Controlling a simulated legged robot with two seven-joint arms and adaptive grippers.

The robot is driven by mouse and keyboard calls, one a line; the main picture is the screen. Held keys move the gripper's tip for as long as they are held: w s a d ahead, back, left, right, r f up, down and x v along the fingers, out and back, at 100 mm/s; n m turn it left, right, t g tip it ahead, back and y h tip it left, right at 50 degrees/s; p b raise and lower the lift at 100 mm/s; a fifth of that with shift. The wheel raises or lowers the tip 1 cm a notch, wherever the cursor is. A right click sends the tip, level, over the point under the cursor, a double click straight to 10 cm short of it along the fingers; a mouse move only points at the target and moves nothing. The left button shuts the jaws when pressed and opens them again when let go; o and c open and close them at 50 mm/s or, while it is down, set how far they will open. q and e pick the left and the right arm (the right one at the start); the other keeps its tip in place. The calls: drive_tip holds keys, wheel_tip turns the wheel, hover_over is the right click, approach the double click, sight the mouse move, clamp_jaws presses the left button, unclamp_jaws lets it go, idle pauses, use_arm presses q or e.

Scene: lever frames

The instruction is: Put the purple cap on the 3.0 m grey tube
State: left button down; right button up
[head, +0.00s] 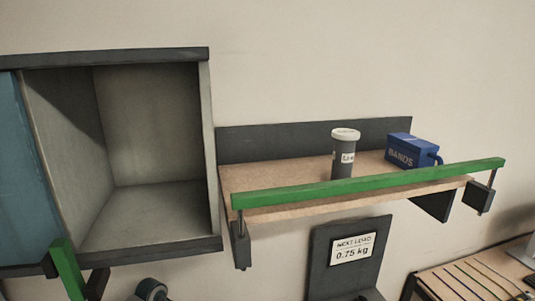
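I see no 3.0 m marking. No purple cap shows in this view. No gripper fingers show in the head view. A dark rounded part with a teal band shows at the bottom edge, and I cannot tell what it is.
A green bar (375,184) runs along the shelf front. A blue "BANDS" box (402,151) stands right of the tube. An open, empty cabinet (153,120) is at left. A "0.75 kg" sign (353,248) is below the shelf. A slatted surface (470,283) is lower right.

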use_arm(q)
drive_tip(key=shift+s+f, duration=0.1)
drive_tip(key=shift+f, duration=0.75)
idle(0.7)
drive_tip(key=shift+r, duration=0.15)
drive_tip(key=shift+r+p, duration=0.65)
drive_tip(key=shift+r, duration=0.2)
drive_tip(key=shift+r+p, duration=2.3)
drive_tip(key=shift+r, duration=0.4)
drive_tip(key=shift+f, duration=0.15)
